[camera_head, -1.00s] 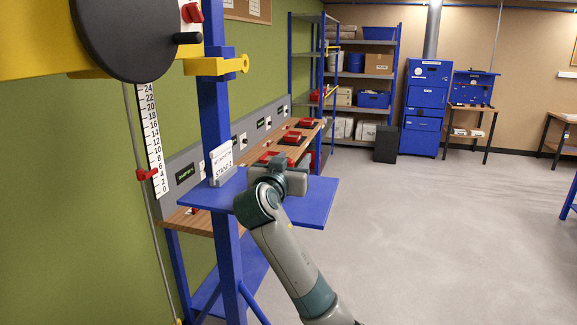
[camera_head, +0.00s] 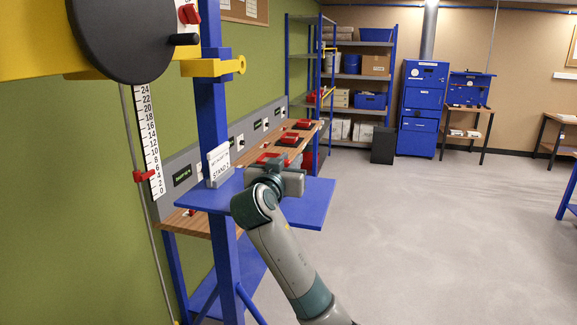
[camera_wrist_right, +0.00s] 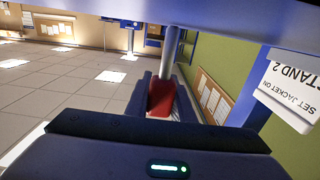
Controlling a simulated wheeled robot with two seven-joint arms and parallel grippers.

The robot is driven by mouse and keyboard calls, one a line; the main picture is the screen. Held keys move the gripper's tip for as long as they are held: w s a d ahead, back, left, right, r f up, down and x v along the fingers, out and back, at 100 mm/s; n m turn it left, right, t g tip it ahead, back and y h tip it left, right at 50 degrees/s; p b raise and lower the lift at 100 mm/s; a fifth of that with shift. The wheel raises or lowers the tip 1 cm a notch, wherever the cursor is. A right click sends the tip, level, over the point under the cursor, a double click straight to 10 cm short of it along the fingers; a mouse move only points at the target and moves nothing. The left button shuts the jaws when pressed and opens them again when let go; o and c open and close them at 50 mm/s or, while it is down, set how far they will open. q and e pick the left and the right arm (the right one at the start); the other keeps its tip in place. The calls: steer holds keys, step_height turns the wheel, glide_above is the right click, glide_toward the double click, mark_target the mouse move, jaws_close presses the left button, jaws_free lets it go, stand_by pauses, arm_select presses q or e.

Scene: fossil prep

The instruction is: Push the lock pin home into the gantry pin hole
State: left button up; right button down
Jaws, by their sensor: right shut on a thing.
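My right gripper (camera_head: 276,168) is just above the blue shelf of the stand in the head view. My left gripper is out of view.
The blue shelf (camera_head: 312,206) carries a "STAND 2" sign (camera_head: 219,163) beside the blue post (camera_head: 214,110). A yellow beam with a black disc (camera_head: 122,35) hangs at the upper left. A wooden bench with red boxes (camera_head: 304,125) runs behind.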

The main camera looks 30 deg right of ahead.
steer(key=shift+r+b, duration=0.65)
steer(key=shift+r, duration=0.15)
steer(key=s+d+r+b, duration=0.4)
steer(key=s+r+b, duration=0.2)
steer(key=s+r, duration=0.3)
steer(key=shift+s+d+r, duration=0.2)
steer(key=shift+s+d, duration=0.2)
steer(key=shift+s, duration=0.45)
steer(key=c, duration=2.3)
jaws_free()
jaws_close()
steer(key=shift+f, duration=0.1)
